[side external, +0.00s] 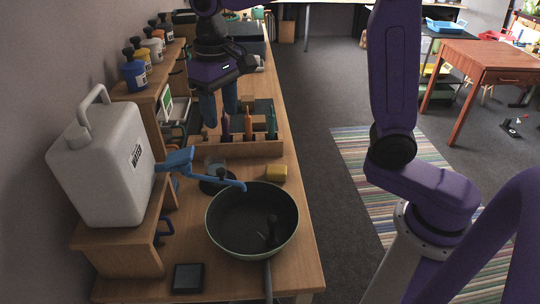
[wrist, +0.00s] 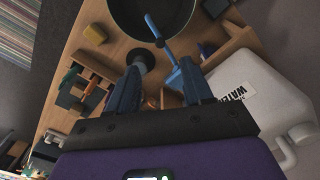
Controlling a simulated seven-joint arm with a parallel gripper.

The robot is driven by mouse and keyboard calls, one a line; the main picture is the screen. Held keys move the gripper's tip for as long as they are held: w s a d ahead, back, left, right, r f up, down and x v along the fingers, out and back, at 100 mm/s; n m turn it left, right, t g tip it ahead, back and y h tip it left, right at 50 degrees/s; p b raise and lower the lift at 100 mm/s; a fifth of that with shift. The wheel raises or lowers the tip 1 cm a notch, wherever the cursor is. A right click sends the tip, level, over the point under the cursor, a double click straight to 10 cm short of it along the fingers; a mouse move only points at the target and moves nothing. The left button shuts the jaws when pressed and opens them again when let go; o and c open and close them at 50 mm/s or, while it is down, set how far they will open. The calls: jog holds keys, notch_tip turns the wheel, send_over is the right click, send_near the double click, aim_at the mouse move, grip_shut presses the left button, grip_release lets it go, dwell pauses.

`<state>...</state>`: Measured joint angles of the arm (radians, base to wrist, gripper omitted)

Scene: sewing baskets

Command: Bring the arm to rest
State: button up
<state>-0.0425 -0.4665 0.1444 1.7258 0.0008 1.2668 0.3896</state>
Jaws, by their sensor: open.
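A white water container (side external: 104,165) with a blue tap (side external: 176,160) stands on a raised shelf at left. A dark pan (side external: 252,220) sits on the bench below it. A wooden holder (side external: 252,148), a yellow block (side external: 276,172) and several lidded jars (side external: 134,76) are nearby.

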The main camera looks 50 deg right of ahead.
jog(key=s+d+f+n, duration=0.2)
jog(key=s+d+n, duration=0.1)
jog(key=s, duration=0.5)
jog(key=s+d+f+n, duration=0.3)
jog(key=s+d+n, duration=0.1)
jog(key=s, duration=0.5)
jog(key=s+d+f+n, duration=0.3)
jog(key=s+d+n, duration=0.1)
jog(key=s, duration=0.5)
jog(key=shift+d, duration=0.25)
